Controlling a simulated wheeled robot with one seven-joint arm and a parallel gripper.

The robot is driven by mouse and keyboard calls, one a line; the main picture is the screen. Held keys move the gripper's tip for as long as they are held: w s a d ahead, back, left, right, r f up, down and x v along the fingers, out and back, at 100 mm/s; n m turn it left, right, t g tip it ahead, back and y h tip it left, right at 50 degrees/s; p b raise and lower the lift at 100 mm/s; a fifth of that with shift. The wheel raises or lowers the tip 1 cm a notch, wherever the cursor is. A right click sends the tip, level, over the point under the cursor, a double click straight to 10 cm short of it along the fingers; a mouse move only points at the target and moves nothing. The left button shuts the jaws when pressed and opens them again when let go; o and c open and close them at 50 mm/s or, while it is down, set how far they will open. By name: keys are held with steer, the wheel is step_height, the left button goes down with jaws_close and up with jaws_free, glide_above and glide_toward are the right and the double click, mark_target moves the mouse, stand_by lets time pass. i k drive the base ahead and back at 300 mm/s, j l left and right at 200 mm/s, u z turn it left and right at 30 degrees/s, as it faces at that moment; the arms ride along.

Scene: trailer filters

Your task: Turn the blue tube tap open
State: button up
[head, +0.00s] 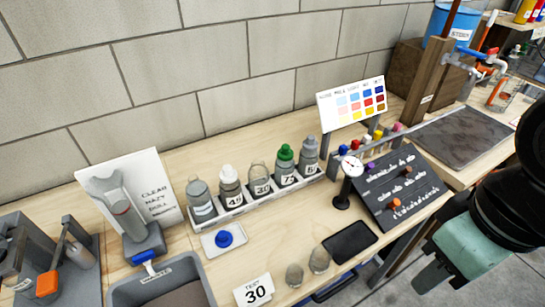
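The blue tube tap (146,258) is at the left of the bench in the head view. It sits at the foot of a clear tube (122,212) that leans in a grey holder, just above the rim of the waste tray. Its exact handle angle is too small to tell. My gripper (432,274) shows only in part at the lower right, below a teal block of my arm. It is far from the tap and touches nothing that I can see. Its fingertips cannot be made out.
A waste tray (207,278) lies under the tap. A "CLEAR HAZY DULL" card (155,177) stands behind the tube. A rack of bottles (265,203), a white dish with a blue cap (208,249), a gauge (351,166) and a dark board (420,190) stand between the tap and my arm.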

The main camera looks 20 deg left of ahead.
mark_target(148, 254)
steer(key=u, duration=1.85)
